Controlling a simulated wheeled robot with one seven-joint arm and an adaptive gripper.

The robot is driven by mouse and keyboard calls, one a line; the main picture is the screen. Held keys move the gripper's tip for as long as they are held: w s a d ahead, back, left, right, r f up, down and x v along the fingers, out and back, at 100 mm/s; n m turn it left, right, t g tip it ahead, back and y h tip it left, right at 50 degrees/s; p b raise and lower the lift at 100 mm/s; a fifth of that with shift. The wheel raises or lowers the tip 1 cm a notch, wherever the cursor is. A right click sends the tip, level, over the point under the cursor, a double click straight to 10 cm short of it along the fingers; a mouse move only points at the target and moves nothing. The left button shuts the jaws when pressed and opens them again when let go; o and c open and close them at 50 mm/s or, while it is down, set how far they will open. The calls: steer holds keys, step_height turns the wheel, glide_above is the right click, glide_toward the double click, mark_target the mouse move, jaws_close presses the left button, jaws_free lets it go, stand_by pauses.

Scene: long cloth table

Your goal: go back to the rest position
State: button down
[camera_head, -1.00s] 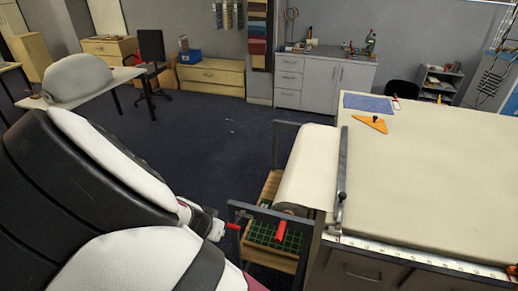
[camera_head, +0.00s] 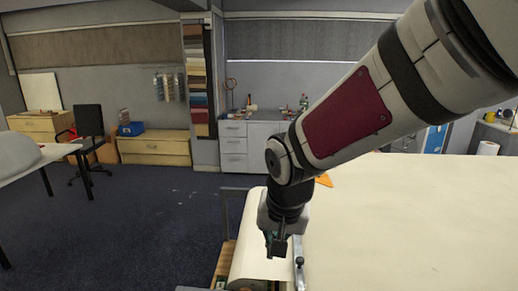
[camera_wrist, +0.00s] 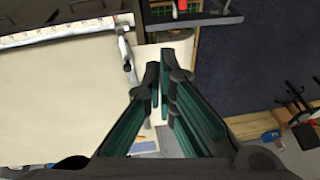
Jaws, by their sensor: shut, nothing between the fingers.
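My gripper (camera_head: 277,246) hangs pointing down over the roll of cream cloth (camera_head: 250,262) at the left end of the long table (camera_head: 420,225). In the wrist view my gripper (camera_wrist: 158,72) has its dark fingers together, with nothing between them. The cloth roll (camera_wrist: 178,50) shows behind the fingertips there. My arm reaches in from the upper right in the head view and hides part of the table and the back wall.
A metal bar (camera_head: 299,262) lies along the table's left edge. An orange triangular tool (camera_head: 324,180) lies at the far end, partly hidden by my arm. The dark floor (camera_head: 130,225) to the left is open. Grey cabinets (camera_head: 235,147) stand at the back.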

steer(key=s+d+r+n+t+b, duration=0.1)
steer(key=s+d+r, duration=0.3)
steer(key=s+d, duration=0.3)
steer(key=s+d+r+n+t, duration=0.1)
steer(key=s+d+r, duration=0.3)
steer(key=s+d, duration=0.3)
steer(key=shift+s+d+h+b, duration=0.35)
steer(key=shift+d+h+b, duration=0.05)
steer(key=shift+d, duration=0.45)
